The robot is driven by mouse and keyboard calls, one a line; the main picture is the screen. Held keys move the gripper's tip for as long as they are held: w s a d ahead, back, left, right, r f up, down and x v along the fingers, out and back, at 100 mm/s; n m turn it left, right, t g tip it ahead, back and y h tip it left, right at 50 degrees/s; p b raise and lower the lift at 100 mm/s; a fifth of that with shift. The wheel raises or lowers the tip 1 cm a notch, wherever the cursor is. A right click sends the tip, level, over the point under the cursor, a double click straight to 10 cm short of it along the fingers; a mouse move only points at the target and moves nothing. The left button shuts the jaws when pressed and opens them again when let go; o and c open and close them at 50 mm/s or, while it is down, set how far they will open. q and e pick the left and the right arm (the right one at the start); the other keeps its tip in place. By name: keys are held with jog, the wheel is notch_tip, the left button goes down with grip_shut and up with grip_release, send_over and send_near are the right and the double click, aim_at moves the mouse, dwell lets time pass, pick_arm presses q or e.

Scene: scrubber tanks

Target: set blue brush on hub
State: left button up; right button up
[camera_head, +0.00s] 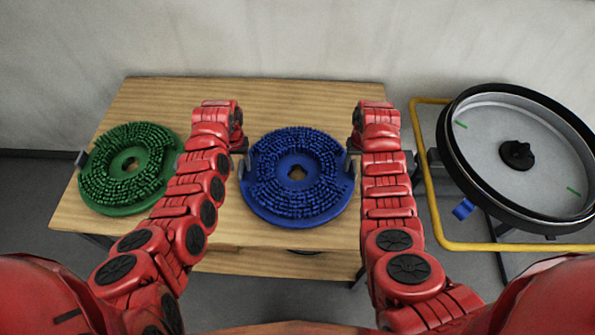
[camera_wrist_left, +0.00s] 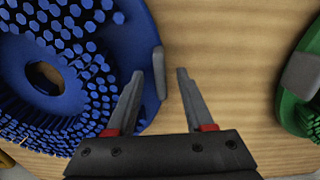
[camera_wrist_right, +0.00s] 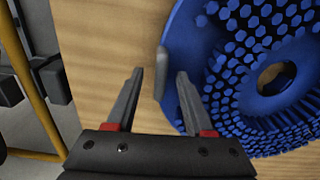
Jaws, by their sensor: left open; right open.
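The blue brush (camera_head: 300,205) lies flat on the wooden table, bristles up, with a hole in its middle. Grey tabs stand at its left and right rim. My left gripper (camera_head: 240,165) is open at the left rim; in the left wrist view the left tab (camera_wrist_left: 160,73) shows between its fingertips. My right gripper (camera_head: 354,163) is open at the right rim; in the right wrist view the right tab (camera_wrist_right: 161,73) shows between its fingertips. Contact cannot be told. The black hub (camera_head: 517,154) sits in the middle of a tilted round grey deck (camera_head: 490,125) at the right.
A green brush (camera_head: 130,205) with grey tabs lies on the table (camera_head: 260,92) at the left. A yellow tube frame (camera_head: 424,190) stands around the deck, right of the table. A blue tab (camera_head: 463,209) sticks out at the deck's lower left rim. A wall closes the back.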

pick_arm(q)
jog(key=shift+s+f, duration=0.1)
jog(key=shift+f, duration=0.45)
pick_arm(e)
jog(key=shift+f, duration=0.5)
pick_arm(q)
jog(key=shift+c, duration=0.3)
pick_arm(e)
jog(key=shift+c, duration=0.3)
pick_arm(q)
grip_shut()
pick_arm(e)
grip_shut()
pick_arm(q)
jog(key=shift+r, duration=0.1)
